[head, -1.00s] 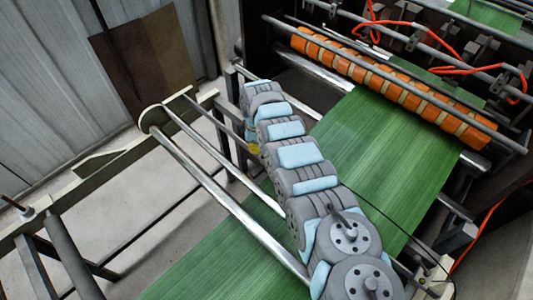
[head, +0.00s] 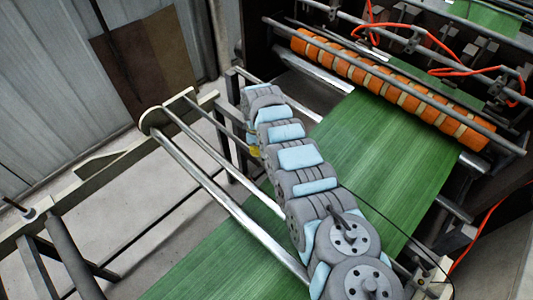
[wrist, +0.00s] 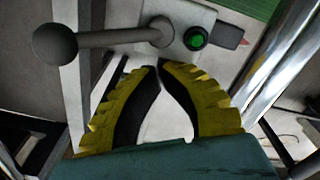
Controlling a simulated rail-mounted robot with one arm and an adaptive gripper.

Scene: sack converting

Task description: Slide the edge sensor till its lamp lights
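The edge sensor (wrist: 186,22) shows in the wrist view as a pale grey block at the top, beside the edge of the green web (wrist: 252,8). Its round lamp (wrist: 196,38) is green with a dark ring; I cannot tell for sure whether it is lit. A dark lever with a ball knob (wrist: 55,44) reaches left from the block. My gripper (wrist: 160,68) has its yellow fingertips almost together, just below the block, with nothing seen between them. In the head view only a bit of yellow gripper (head: 254,150) shows; my arm hides the sensor.
Shiny rollers (head: 230,208) run beside my arm, with the green web (head: 390,150) passing beneath it. An orange-banded roller (head: 390,88) lies at the back right. The pale frame rail (head: 90,182) is at left. Bare floor shows between the bars.

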